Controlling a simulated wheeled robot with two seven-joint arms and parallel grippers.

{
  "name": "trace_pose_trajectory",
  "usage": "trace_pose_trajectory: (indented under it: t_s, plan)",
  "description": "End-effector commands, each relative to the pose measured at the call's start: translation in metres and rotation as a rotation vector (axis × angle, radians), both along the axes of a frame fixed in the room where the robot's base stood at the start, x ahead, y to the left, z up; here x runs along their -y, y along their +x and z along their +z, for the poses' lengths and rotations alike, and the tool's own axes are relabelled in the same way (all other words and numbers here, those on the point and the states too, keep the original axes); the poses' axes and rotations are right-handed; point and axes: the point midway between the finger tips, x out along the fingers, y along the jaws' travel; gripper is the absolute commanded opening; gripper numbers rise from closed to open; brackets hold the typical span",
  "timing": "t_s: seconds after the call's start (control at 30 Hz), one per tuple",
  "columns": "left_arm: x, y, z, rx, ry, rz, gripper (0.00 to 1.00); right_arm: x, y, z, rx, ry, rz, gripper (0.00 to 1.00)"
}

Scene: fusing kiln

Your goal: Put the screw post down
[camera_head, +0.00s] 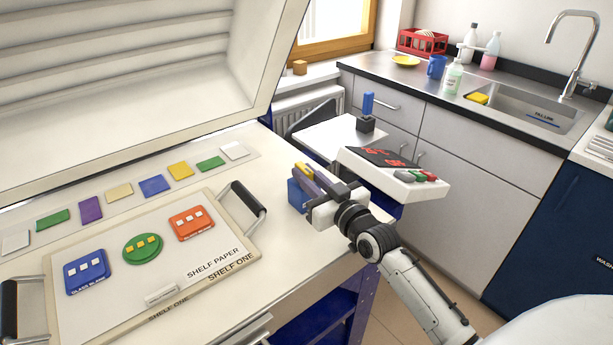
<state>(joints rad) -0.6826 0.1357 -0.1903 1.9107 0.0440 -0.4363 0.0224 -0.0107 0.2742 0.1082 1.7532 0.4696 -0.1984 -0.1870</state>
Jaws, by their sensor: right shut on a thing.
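My right gripper (322,193) reaches in from the lower right and is shut at the right edge of the kiln bench. Small blue, purple and yellow parts show at its fingers. The blue piece (296,196) at the fingertips looks like part of the screw post. The fingers hide much of it, and I cannot tell whether it touches the bench. The kiln shelf (215,262) lies flat on the bench to the left, with blue, green and orange glass pieces on it. My left gripper is not in view.
A row of coloured glass tiles (91,208) lies behind the shelf, below the open kiln lid (130,85). A black handle (249,209) stands up near the gripper. A blue-topped black block (367,122) stands behind.

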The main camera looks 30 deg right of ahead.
Motion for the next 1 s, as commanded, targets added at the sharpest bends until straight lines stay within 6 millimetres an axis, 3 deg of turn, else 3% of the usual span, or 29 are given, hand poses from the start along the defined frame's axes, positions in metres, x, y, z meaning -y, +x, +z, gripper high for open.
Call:
trace_pose_trajectory:
  t_s: [0.3,0.33,0.43,0.8,1.0]
  plan:
    - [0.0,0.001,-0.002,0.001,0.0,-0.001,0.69,0.0,0.0,-0.002,0.003,0.0,0.0,0.0]
    - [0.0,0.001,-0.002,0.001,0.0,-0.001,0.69,0.0,0.0,-0.003,0.001,0.0,0.0,0.17]
    - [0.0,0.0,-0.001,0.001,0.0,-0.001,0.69,0.0,0.0,-0.002,0.001,0.0,0.0,0.34]
    - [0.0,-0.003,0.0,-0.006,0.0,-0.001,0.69,0.0,0.0,0.004,0.002,0.001,0.0,0.34]
    - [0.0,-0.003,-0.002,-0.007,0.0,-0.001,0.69,-0.001,-0.032,0.0,-0.002,-0.001,0.0,0.34]
